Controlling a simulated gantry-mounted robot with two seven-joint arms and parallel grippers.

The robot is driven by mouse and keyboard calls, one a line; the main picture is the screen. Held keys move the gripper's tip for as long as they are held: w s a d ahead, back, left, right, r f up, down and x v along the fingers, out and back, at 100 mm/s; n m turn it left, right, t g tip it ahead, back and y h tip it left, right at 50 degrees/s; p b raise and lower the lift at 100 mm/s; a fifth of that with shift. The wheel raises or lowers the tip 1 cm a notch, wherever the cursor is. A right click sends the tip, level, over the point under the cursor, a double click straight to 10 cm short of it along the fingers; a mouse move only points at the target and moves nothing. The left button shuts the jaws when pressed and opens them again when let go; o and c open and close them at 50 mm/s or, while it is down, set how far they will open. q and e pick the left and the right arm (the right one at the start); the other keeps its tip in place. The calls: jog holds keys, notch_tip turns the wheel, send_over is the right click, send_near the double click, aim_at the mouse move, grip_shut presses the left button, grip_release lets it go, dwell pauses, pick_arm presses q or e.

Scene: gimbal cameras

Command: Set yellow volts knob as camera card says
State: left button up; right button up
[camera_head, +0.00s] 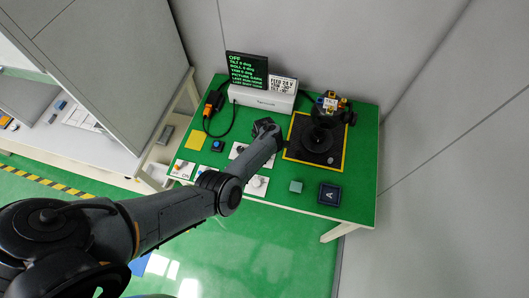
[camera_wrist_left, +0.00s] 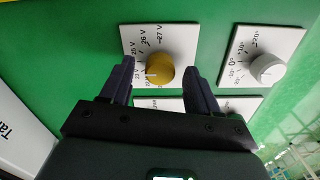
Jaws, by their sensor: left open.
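My left gripper (camera_wrist_left: 160,66) is open, with one finger on each side of the knob and apparent gaps. In the head view my left gripper (camera_head: 267,126) is over the table, and my arm hides part of the plates. The camera card (camera_head: 284,85) stands at the back and appears to read FEED 24 V, with smaller angle lines below. My right gripper is not in view.
A black screen (camera_head: 247,70) shows OFF and zero angles. The gimbal camera (camera_head: 330,105) stands on a black, yellow-edged pad (camera_head: 302,150). A white knob (camera_wrist_left: 268,68) on another plate is near the right finger.

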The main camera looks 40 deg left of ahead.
pick_arm(q)
notch_tip(320, 180, up, 11)
jog(key=p, duration=0.4)
jog(key=shift+f, duration=0.1)
dwell(0.4)
